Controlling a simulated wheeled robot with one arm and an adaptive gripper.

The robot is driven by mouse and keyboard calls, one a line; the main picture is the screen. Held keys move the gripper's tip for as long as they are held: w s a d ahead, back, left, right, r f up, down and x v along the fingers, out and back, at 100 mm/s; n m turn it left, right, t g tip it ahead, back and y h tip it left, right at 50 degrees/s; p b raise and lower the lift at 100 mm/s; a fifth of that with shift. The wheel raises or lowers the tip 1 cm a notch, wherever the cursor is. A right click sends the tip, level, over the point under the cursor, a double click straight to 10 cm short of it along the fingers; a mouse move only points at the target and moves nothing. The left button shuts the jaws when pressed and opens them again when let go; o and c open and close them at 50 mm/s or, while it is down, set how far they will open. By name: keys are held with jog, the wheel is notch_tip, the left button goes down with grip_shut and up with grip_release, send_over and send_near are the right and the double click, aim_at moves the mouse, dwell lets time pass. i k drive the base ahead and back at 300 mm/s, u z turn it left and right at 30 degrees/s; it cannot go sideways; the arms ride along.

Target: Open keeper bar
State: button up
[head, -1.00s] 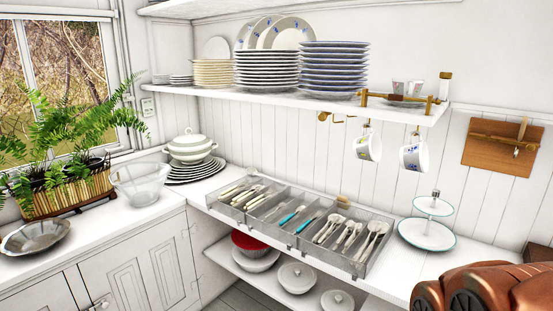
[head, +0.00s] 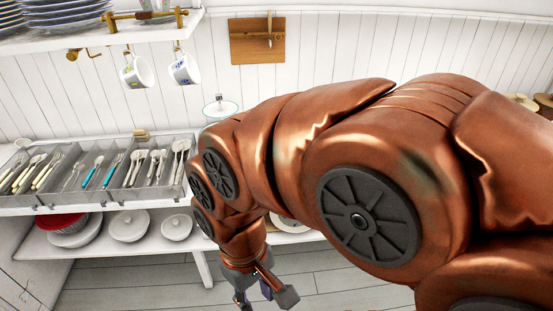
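A brass bar (head: 148,14) runs along the front edge of the upper shelf at the top left, on small brass posts. It looks level and in place across the shelf edge, and is probably the keeper bar. My gripper (head: 264,297) hangs low at the bottom middle, over the floor, well below and to the right of the bar. Its fingers look spread apart with nothing between them. My copper arm covers much of the right side.
Two mugs (head: 137,72) hang under the upper shelf (head: 60,43). A cutlery tray (head: 55,198) lies on the counter, left of my arm. A wooden board (head: 257,50) hangs on the wall. The floor (head: 130,290) is clear.

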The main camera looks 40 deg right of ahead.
aim_at(278, 36)
jog(key=k, duration=0.65)
jog(key=z, duration=0.75)
jog(key=i, duration=1.35)
jog(key=u, duration=0.75)
